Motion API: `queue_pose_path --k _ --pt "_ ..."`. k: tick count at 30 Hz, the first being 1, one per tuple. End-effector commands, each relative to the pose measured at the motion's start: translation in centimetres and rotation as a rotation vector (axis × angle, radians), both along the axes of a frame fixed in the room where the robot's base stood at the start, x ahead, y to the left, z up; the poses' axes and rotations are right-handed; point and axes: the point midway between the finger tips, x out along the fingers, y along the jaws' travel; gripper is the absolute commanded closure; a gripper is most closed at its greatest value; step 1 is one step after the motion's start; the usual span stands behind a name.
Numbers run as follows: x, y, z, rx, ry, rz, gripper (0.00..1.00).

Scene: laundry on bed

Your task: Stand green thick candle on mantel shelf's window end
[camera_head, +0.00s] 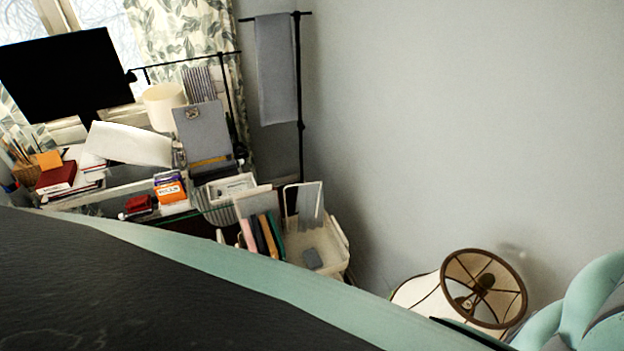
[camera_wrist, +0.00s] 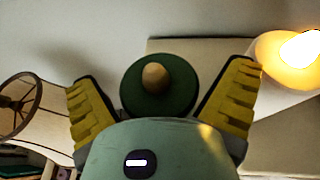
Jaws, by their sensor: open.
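A round dark green thing with a tan knob at its middle, which looks like the green thick candle seen from above (camera_wrist: 178,100), shows at the centre of the wrist view. My gripper (camera_wrist: 160,76) is open, with one yellow-padded finger to the left of the green thing and one to the right. Gaps show between it and both fingers. Its lower edge is hidden behind the teal gripper body. I cannot make out the mantel shelf for certain in either view. A window (camera_head: 100,18) shows at the upper left of the head view.
A lit lamp (camera_wrist: 285,55) is at the wrist view's right. The desk under the window is crowded, with a monitor (camera_head: 65,75) and white bin (camera_head: 320,245).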

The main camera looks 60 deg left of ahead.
Motion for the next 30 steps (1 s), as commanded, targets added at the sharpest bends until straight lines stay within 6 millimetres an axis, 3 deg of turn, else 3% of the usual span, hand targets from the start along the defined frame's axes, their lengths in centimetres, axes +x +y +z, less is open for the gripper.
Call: queue_pose_path --k 5,18,30 --pt "-2.1 0.0 0.2 -0.005 0.003 -0.007 0.0" --pt "-8.6 0.6 3.1 0.001 0.007 -0.002 0.0" --pt "-10.2 0.8 4.1 0.003 0.003 0.001 0.0"
